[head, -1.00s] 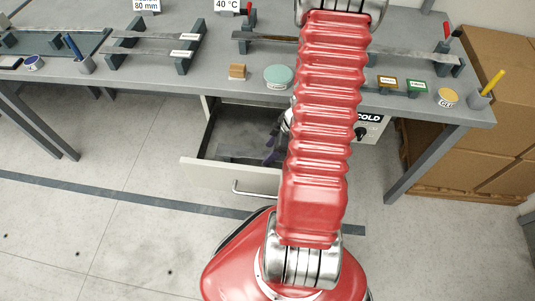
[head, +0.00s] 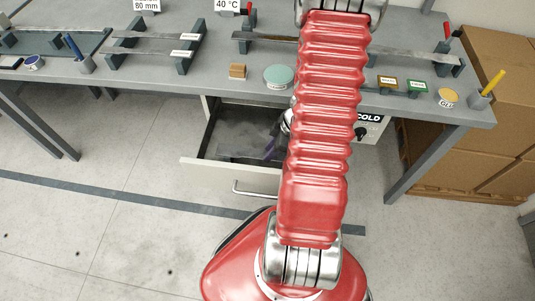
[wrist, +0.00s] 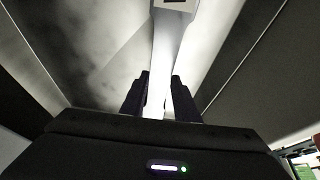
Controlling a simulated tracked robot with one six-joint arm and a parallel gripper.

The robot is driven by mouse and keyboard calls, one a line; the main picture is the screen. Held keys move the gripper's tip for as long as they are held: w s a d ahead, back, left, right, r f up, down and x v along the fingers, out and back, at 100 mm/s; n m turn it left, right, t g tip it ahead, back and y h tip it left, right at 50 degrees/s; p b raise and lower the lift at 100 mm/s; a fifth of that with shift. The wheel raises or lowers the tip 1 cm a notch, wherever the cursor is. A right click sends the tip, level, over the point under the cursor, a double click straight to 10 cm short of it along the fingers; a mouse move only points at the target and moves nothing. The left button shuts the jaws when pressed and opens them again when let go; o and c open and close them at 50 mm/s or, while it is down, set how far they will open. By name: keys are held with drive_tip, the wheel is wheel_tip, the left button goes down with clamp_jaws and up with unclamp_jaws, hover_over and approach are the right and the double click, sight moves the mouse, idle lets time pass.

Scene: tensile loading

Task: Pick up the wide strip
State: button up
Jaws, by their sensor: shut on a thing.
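My gripper (wrist: 157,84) is shut on a pale metal strip (wrist: 164,48) in the wrist view. The strip passes between the two dark fingers and runs away from them, with a white label (wrist: 176,4) near its far end. I take it for the wide strip, but its full width and length do not show. In the head view my gripper (head: 269,151) is over the open drawer, mostly hidden behind my red arm.
The open drawer (head: 186,162) juts out below the bench (head: 205,87). Other strips (head: 150,51) rest on dark supports at the back left, and a long strip (head: 408,53) lies across supports at right.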

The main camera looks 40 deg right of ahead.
clamp_jaws()
drive_tip(key=shift+r, duration=0.15)
idle(0.4)
wheel_tip(320, 180, up, 10)
idle(0.7)
idle(0.5)
